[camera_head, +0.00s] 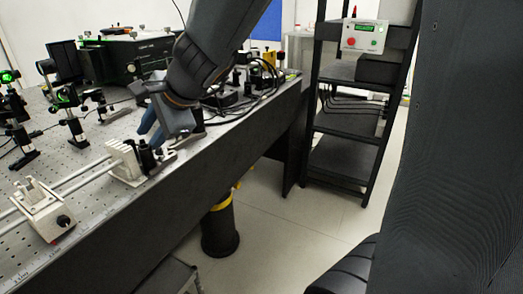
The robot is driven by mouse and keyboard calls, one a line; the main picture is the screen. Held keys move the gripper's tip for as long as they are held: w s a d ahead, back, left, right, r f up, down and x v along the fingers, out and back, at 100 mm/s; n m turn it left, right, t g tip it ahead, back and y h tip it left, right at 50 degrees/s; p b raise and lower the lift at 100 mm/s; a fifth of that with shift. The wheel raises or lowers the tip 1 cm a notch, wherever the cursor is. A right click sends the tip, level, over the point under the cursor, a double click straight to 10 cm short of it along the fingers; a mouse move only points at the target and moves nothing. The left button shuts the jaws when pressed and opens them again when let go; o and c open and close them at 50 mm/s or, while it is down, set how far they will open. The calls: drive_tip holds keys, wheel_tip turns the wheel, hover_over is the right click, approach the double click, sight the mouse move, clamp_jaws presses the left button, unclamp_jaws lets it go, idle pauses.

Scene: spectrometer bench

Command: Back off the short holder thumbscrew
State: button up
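A white holder (43,214) with a dark knob (63,220), which looks like a thumbscrew, sits on the rails at the lower left. A second pale, ridged holder (123,160) sits further along, with dark parts (149,157) beside it on its right. I cannot tell which holder is the short one. My gripper (154,132), with blue-grey fingers, points down just above and behind the ridged holder and its dark parts. I cannot see contact. The fingertips are partly hidden, and their spacing is unclear.
Twin rails (82,176) run along the front of the perforated bench (82,146). Optic posts (72,128) and a black box (128,58) stand behind. Cables (236,108) lie to the right. A dark shelf rack (342,157) stands across the clear floor (275,222).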

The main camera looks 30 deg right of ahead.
drive_tip(key=shift+w+r+g+p, duration=0.1)
drive_tip(key=shift+r+g+p, duration=0.45)
drive_tip(key=shift+p, duration=2.6)
drive_tip(key=g+p, duration=0.1)
drive_tip(key=p, duration=0.4)
drive_tip(key=m+g+p, duration=0.1)
drive_tip(key=g+p, duration=0.1)
drive_tip(key=p, duration=0.4)
drive_tip(key=shift+w+h, duration=0.4)
drive_tip(key=shift+g+p, duration=0.25)
drive_tip(key=shift+p, duration=0.15)
